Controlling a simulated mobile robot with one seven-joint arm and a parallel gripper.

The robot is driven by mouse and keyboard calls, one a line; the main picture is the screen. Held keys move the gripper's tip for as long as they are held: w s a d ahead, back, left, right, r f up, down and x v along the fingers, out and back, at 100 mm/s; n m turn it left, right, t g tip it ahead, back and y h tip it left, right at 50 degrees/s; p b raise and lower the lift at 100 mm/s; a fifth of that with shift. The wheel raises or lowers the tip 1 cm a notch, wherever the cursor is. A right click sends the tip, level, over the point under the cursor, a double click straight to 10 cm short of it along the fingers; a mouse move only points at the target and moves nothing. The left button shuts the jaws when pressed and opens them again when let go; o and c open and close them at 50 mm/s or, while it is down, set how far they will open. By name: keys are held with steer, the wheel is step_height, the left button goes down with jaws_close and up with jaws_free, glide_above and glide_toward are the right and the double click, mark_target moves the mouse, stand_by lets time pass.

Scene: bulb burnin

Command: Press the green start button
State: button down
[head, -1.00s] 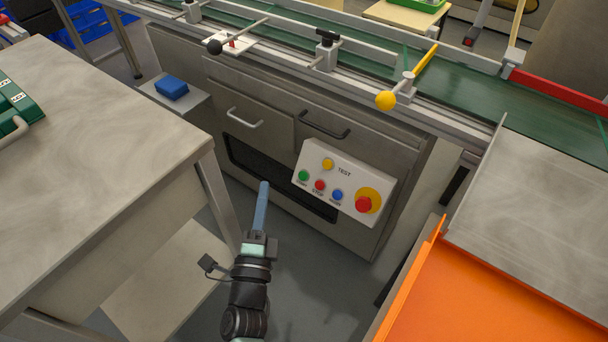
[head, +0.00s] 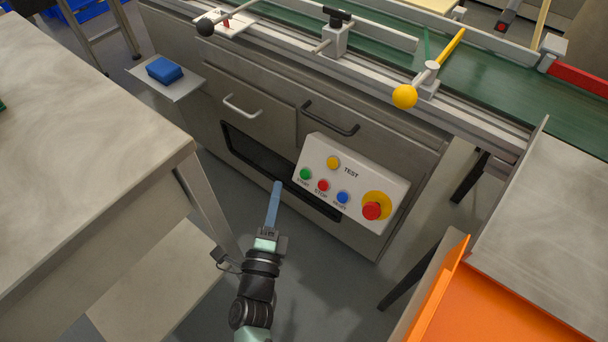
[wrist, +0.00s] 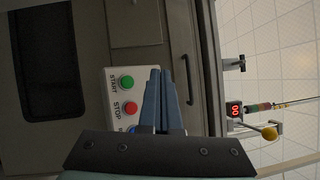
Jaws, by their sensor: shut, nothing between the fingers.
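The green start button (head: 305,174) is at the left end of the lower row on the white control panel (head: 384,172), on the front of the steel cabinet. In the wrist view the green button (wrist: 127,82) shows beside the word START, just left of my fingertips. My gripper (head: 277,185) is shut and empty, with its blue fingers pointing up toward the panel. In the head view its tip is a little left of and below the green button, with a gap in the picture. In the wrist view the fingers (wrist: 155,72) hide part of the panel.
Beside the green button are a red stop button (head: 323,185), a blue button (head: 343,197), a yellow button (head: 333,162) and a red emergency knob (head: 371,211). A steel table (head: 90,170) stands left and an orange tray (head: 500,310) right. Cabinet handles (head: 330,118) jut out above the panel.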

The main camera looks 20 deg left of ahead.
mark_target(305, 174)
steer(key=w+d+f+b, duration=0.2)
steer(key=w+f+b, duration=0.1)
steer(key=w+b, duration=0.3)
steer(key=shift+d+f+b, duration=0.15)
steer(key=shift+f+b, duration=0.25)
steer(key=shift+b, duration=0.1)
steer(key=shift+w, duration=0.1)
steer(key=shift+w+f, duration=0.1)
steer(key=shift+f, duration=0.05)
stand_by(1.5)
steer(key=shift+w+d+b, duration=0.1)
steer(key=shift+w+b, duration=0.15)
steer(key=shift+b, duration=0.25)
